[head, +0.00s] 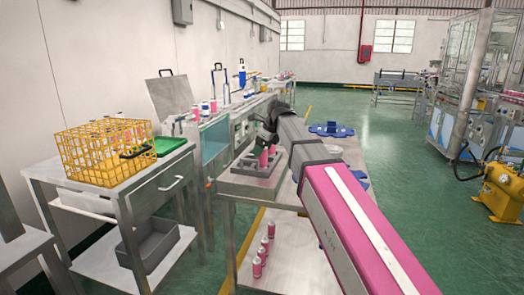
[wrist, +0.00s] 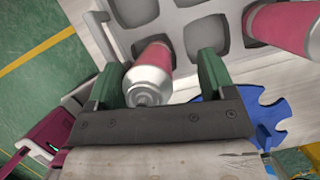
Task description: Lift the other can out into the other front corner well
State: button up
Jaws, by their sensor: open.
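A grey tray with square wells (wrist: 178,22) fills the upper part of the wrist view; it also shows on the bench in the head view (head: 240,187). One pink can with a silver top (wrist: 150,72) stands in a well near the tray's edge, between my fingers. A second pink can (wrist: 285,25) is in the tray at the upper right, cut by the frame edge. Several wells between them look empty. My gripper (wrist: 161,72) is open, its green fingers on either side of the first can. Whether they touch it I cannot tell.
A blue lobed holder (wrist: 262,112) lies beside the tray; another blue one (head: 330,129) is further back on the bench. Several pink cans (head: 264,245) stand on the lower shelf. A yellow wire basket (head: 100,150) sits on the left table.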

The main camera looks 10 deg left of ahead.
jog(key=v, duration=1)
jog(key=shift+s, duration=0.1)
